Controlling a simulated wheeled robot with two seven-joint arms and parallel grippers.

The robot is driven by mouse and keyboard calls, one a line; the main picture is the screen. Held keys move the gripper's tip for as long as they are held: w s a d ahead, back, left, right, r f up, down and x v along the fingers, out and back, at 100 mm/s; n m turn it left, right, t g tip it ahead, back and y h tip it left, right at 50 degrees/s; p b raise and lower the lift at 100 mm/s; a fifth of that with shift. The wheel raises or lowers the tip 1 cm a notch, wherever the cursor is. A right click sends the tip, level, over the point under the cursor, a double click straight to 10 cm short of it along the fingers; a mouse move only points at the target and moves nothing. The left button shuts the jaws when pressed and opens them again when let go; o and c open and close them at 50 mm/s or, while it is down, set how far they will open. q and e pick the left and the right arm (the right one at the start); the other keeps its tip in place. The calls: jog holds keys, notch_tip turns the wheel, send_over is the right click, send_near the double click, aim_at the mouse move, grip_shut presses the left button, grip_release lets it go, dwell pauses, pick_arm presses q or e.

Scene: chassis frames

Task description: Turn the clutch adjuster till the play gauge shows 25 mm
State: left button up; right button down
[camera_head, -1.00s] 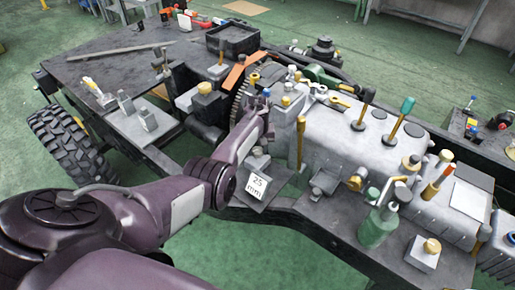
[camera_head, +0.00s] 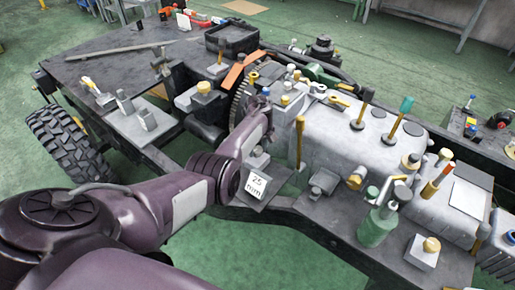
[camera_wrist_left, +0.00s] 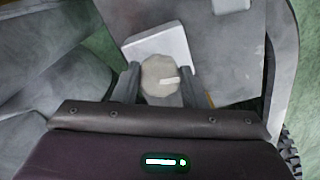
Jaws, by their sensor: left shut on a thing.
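The clutch adjuster appears in the left wrist view as a round pale grey knob (camera_wrist_left: 154,72) with a white mark pointing right. The two fingers of my left gripper (camera_wrist_left: 160,84) are closed against its sides. In the head view my left gripper (camera_head: 264,98) is beside the large toothed wheel, and its own wrist hides the knob there. A white plate (camera_head: 257,184) below the gripper reads "25 mm"; I take it for the play gauge. My right gripper is not in view.
A grey gearbox housing (camera_head: 335,135) with upright levers stands right of the gripper. A toothed wheel (camera_head: 240,97) and an orange bracket (camera_head: 238,72) are close behind it. A green bottle (camera_head: 376,228) stands at the front right. Green floor (camera_head: 215,245) shows below my arm.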

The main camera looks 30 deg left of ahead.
pick_arm(q)
jog(key=o, duration=1)
jog(key=shift+c, duration=0.2)
jog(key=shift+r+p, duration=0.45)
jog(key=shift+r, duration=3.45)
